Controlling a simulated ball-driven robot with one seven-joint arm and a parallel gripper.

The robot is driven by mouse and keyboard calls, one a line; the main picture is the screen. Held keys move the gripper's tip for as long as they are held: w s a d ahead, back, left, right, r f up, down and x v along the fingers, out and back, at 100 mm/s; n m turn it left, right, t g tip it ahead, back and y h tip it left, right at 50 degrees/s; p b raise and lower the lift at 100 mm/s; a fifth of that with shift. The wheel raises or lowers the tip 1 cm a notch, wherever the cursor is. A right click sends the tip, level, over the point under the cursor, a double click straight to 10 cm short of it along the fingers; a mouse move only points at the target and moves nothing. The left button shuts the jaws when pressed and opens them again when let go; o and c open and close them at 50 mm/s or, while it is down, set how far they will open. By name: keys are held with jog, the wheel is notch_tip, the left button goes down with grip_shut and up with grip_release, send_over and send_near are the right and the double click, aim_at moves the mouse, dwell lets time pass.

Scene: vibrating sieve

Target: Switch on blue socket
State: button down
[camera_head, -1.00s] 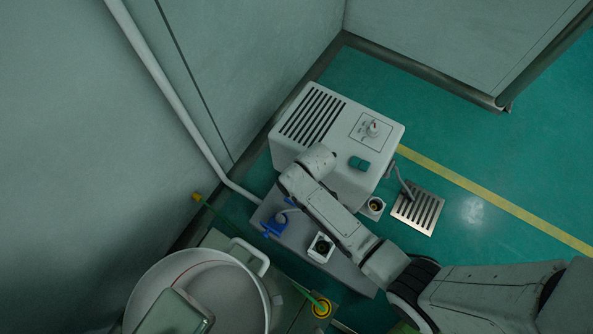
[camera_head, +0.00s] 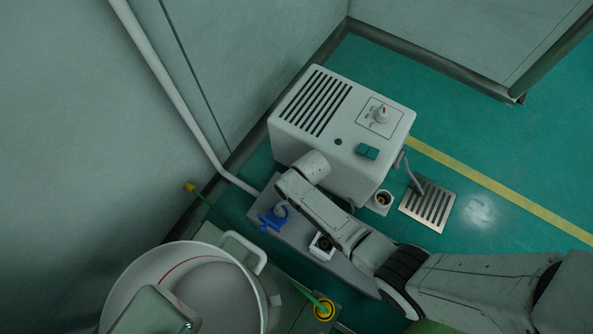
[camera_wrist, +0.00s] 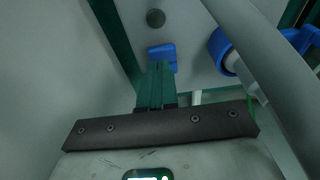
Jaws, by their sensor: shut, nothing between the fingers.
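A blue plug-like fitting (camera_head: 272,217) sits on a grey panel (camera_head: 262,201) low by the wall in the head view. In the wrist view a blue round socket or plug (camera_wrist: 220,45) is at the upper right. A small blue switch (camera_wrist: 163,53) is on the grey panel at the top middle. My gripper (camera_wrist: 157,72) has its teal fingers shut and empty. Their tips lie just below the blue switch in the picture, overlapping its lower edge; I cannot tell whether they touch. In the head view the fingers are hidden behind my arm.
A white socket (camera_head: 321,246) is on the panel. A white bucket (camera_head: 240,290) is at lower left. A pipe (camera_head: 170,90) runs down the wall.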

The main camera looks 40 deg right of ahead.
jog(key=shift+s+f, duration=0.1)
jog(key=shift+f, duration=0.2)
jog(key=shift+s+d+f+t+y, duration=0.15)
jog(key=shift+s+f+t+y, duration=0.25)
jog(key=shift+t, duration=0.2)
jog(key=shift+w, duration=0.3)
jog(key=shift+w+a+r, duration=0.2)
jog(key=shift+w+a, duration=0.15)
jog(key=shift+w, duration=0.25)
